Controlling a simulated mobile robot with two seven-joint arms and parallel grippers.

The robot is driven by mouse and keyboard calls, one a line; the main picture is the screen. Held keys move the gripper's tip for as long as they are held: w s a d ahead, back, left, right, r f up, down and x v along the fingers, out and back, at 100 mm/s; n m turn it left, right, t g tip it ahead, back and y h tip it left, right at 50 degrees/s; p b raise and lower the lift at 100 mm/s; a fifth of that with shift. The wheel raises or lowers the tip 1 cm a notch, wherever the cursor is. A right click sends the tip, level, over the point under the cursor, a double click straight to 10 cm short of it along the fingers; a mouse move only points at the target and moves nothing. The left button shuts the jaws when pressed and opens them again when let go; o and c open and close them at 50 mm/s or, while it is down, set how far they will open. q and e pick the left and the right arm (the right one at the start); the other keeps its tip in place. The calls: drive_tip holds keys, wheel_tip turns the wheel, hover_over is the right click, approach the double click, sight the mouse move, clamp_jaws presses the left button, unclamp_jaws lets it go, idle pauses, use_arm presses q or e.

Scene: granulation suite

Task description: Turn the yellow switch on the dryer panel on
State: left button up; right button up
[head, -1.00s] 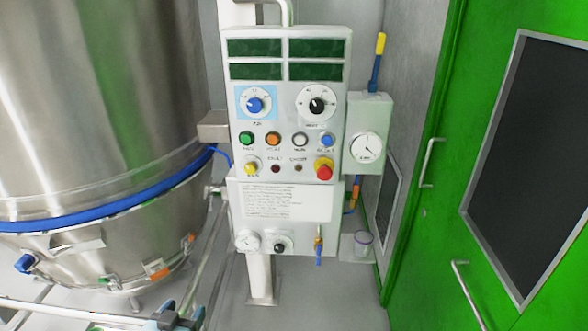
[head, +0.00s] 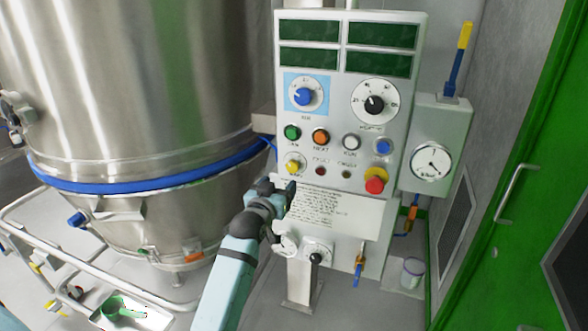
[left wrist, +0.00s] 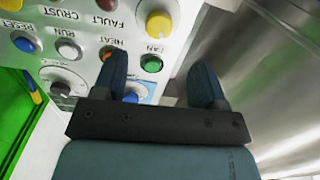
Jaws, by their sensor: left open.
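The dryer panel (head: 333,130) is a white upright box with displays, dials and buttons. The yellow switch (head: 294,165) is a small yellow knob on a pale round plate at its lower left; its exact angle is hard to tell. In the left wrist view the yellow switch (left wrist: 159,24) shows at the top, beyond the fingertips. My left gripper (head: 277,187) is just below and left of the switch in the head view, apart from it. The left wrist view shows the left gripper (left wrist: 160,68) open with nothing between its dark fingers. My right gripper is out of view.
A green button (head: 292,132) is above the switch, and a red emergency knob (head: 375,185) is to its right. A large steel vessel (head: 150,90) stands close on the left. A rail cart with a tray (head: 155,317) is at lower left. A green door (head: 520,150) is at right.

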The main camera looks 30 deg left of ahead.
sight(292, 169)
use_arm(q)
drive_tip(key=x, duration=0.9)
drive_tip(key=shift+w, duration=0.1)
drive_tip(key=shift+d, duration=0.1)
drive_tip(key=c, duration=0.9)
